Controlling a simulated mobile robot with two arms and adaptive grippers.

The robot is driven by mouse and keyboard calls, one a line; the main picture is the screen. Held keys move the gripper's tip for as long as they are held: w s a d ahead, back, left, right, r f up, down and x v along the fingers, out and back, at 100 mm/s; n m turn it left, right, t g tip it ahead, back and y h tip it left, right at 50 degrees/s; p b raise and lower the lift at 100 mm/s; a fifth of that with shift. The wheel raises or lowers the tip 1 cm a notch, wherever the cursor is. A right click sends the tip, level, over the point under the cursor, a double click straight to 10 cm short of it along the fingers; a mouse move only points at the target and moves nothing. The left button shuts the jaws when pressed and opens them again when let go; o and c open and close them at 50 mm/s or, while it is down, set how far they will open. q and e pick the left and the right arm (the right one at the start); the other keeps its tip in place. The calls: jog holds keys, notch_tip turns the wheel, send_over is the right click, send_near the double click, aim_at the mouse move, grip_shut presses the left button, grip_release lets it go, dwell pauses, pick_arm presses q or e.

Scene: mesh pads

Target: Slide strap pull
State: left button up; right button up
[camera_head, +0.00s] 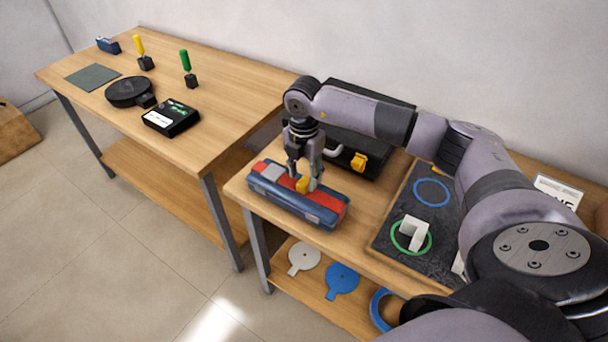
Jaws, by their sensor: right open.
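A long blue case (284,211) lies near the front left corner of the near table, with a red strap (321,200) along its top and a grey piece near its left end. A small yellow pull (302,185) sits on the strap near the middle. My right gripper (304,184) points down over the case, open, with its fingertips beside the yellow pull, one on each side. I cannot tell whether the fingers touch the pull. My left gripper is not in view.
A black case (352,140) with a yellow latch (359,162) stands behind the gripper. A dark mat (385,238) with blue and green rings and a white block lies to the right. Another table (215,80) holds tools. Discs lie on the lower shelf (275,288).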

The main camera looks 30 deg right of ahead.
jog(key=shift+f, duration=0.9)
grip_shut()
